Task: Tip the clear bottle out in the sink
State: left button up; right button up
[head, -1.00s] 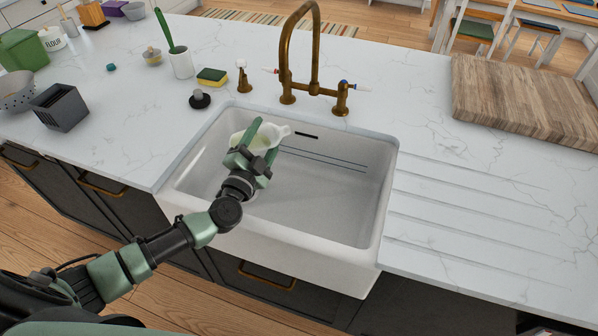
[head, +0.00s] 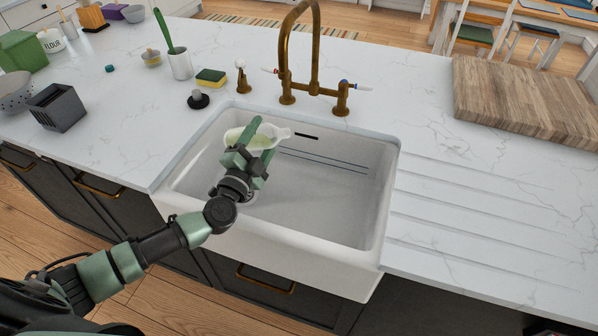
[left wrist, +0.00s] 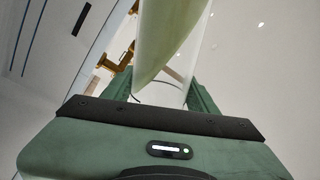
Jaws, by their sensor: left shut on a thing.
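The clear bottle (head: 234,138) lies on its side over the left part of the white sink (head: 345,215), its narrow neck toward the right. Pale yellow-green liquid shows inside it. My left gripper (head: 258,143) is shut on the bottle's body from the near side. In the left wrist view the bottle (left wrist: 168,35) rises between the green fingers, with the liquid's surface slanting across it. The fingers hide part of the bottle. I cannot tell whether liquid is leaving the neck. My right gripper is not in view.
The brass tap (head: 313,60) stands behind the sink. A sponge (head: 211,78), a black stopper (head: 198,99) and a white cup (head: 180,65) are at the back left. A wooden board (head: 525,100) lies at right. The ridged counter beside the sink is clear.

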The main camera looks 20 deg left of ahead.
pick_arm(q)
jog(key=shift+a+f+m+b, duration=0.2)
jog(key=shift+f+m+b, duration=0.8)
jog(key=shift+b, duration=1.15)
jog(key=shift+r+p, duration=0.2)
jog(key=shift+p, duration=0.1)
jog(key=shift+d+m, duration=0.15)
jog(key=shift+m, duration=0.15)
jog(key=shift+f+p, duration=0.1)
jog(key=shift+p, duration=0.35)
jog(key=shift+d+f+m+h+p, duration=0.1)
jog(key=shift+d+m+h+p, duration=0.3)
jog(key=shift+m+p, duration=0.5)
jog(key=shift+f+m+h+p, duration=0.2)
jog(key=shift+m+h+p, duration=0.1)
jog(key=shift+m+p, duration=0.9)
jog(key=shift+d+f+m+p, duration=0.15)
jog(key=shift+m+p, duration=0.45)
jog(key=shift+p, duration=0.6)
